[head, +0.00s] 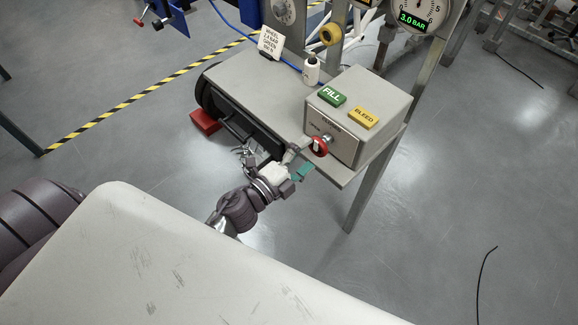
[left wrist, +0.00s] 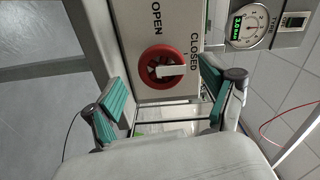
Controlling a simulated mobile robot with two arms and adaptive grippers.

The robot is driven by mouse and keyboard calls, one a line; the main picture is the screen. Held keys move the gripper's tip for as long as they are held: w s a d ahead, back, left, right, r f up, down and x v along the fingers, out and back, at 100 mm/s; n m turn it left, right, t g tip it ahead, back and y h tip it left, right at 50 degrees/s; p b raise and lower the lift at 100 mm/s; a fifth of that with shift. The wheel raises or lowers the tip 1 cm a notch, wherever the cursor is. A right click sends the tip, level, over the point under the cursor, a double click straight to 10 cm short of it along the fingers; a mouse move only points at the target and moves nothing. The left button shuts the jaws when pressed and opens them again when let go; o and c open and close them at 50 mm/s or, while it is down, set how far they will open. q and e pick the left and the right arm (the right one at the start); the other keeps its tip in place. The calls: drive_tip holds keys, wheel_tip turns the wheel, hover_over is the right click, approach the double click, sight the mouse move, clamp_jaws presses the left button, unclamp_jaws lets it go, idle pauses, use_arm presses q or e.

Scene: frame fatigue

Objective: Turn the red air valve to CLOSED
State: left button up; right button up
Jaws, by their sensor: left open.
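The red air valve (head: 320,147) is a small round wheel on the front of a grey box (head: 345,142). In the left wrist view the red valve (left wrist: 146,73) has a white bar across it lying sideways. The bar's right end is near the CLOSED label (left wrist: 194,50); the OPEN label (left wrist: 157,18) is above the wheel. My left gripper (head: 299,163) is open just in front of the valve. In the left wrist view its teal fingers (left wrist: 160,80) are spread on either side of the wheel; I see no contact. My right gripper is not in view.
A white bottle (head: 311,71) and a card (head: 270,42) stand behind. A gauge (head: 413,14) reads 3.0 BAR. Floor at right is mostly clear.

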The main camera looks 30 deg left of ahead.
use_arm(q)
drive_tip(key=v, duration=0.7)
drive_tip(key=shift+s+a, duration=0.15)
drive_tip(key=shift+s, duration=0.15)
drive_tip(key=shift+r, duration=0.1)
drive_tip(key=s+a+f+n+g+y, duration=0.1)
drive_tip(key=s+f+n+g+y, duration=0.15)
drive_tip(key=f, duration=0.75)
drive_tip(key=s+a+f+n+g+y, duration=0.15)
drive_tip(key=f+n, duration=0.25)
drive_tip(key=f, duration=0.5)
drive_tip(key=s+a+f+n+g+y, duration=0.1)
drive_tip(key=s+f+n+g, duration=0.2)
drive_tip(key=f, duration=0.7)
drive_tip(key=s+f+n+g, duration=0.4)
drive_tip(key=s+f, duration=0.5)
drive_tip(key=s, duration=0.3)
drive_tip(key=s+f+n+g+y, duration=0.1)
drive_tip(key=s+f+n+g, duration=0.3)
drive_tip(key=s+f, duration=0.5)
drive_tip(key=s+g, duration=0.1)
drive_tip(key=s, duration=0.3)
drive_tip(key=shift+s+a, duration=0.3)
drive_tip(key=shift+a, duration=0.1)
